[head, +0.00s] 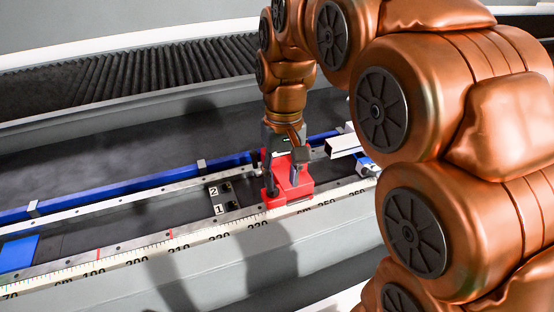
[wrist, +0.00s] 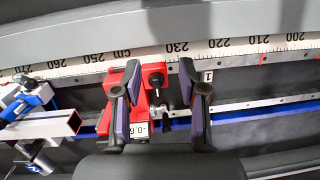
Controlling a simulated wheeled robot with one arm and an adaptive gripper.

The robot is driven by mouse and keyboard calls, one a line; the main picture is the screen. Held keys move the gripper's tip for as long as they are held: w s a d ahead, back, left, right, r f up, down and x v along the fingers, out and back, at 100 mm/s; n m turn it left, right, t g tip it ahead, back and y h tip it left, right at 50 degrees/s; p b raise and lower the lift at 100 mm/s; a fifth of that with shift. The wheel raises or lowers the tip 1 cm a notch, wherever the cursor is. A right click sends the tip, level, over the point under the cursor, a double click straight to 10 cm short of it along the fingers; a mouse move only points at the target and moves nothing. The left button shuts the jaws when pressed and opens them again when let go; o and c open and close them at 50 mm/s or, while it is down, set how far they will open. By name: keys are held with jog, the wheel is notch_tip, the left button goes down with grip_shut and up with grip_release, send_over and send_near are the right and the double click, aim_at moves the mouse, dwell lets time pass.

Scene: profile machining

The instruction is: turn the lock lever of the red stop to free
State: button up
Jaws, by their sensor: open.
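The red stop (head: 302,188) sits on the ruler rail in the head view, near the 240–250 marks. In the wrist view the red stop (wrist: 143,104) lies partly under and between my fingers. My gripper (wrist: 158,75) is open, one finger over the red body and the other right of the knob. No contact with the knob is visible. In the head view my gripper (head: 284,168) is right above the stop and hides part of it.
A ruler (head: 130,260) runs along the front edge. A blue rail (head: 120,192) runs behind. A plate marked 1 and 2 (head: 221,197) is left of the stop. A pale square profile (head: 343,146) lies to its right. A roller conveyor (head: 130,75) stands at the back.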

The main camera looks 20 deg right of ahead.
jog(key=s+p, duration=0.2)
jog(key=s, duration=0.7)
jog(key=shift+s+p, duration=0.35)
jog(key=shift+p, duration=0.05)
jog(key=shift+f, duration=0.1)
